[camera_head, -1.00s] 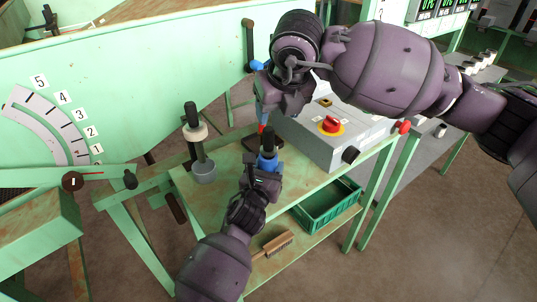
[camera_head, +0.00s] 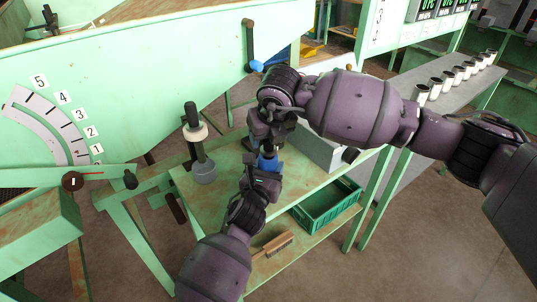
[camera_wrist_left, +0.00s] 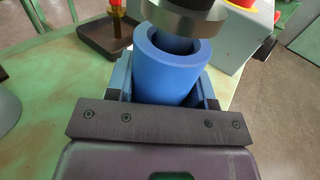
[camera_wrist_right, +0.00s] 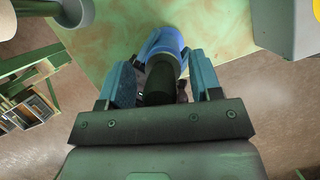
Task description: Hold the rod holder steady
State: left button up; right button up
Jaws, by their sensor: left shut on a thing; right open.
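The rod holder is a blue hollow cylinder (camera_wrist_left: 165,68), also in the head view (camera_head: 268,163). My left gripper (camera_wrist_left: 165,88) is shut on it from the near side, one finger on each side. A grey metal disc (camera_wrist_left: 185,18) is over its opening in the left wrist view; part of the opening shows. My right gripper (camera_wrist_right: 163,78) is above the holder, open, its fingers on either side of a black handle (camera_wrist_right: 160,80). Gaps show between handle and fingers. The blue holder (camera_wrist_right: 167,40) is behind the handle; its lower part is hidden.
A black-handled rod with a pale collar (camera_head: 194,130) stands in a grey base (camera_head: 204,172) on the green table, left of my grippers. A grey control box (camera_head: 318,150) is close on the right. A green crate (camera_head: 325,208) is on the lower shelf.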

jog(key=shift+w+f, duration=0.1)
jog(key=shift+f, duration=0.05)
grip_shut()
dwell(0.5)
notch_tip(320, 180, up, 18)
dwell(0.6)
pick_arm(q)
jog(key=o, duration=1.1)
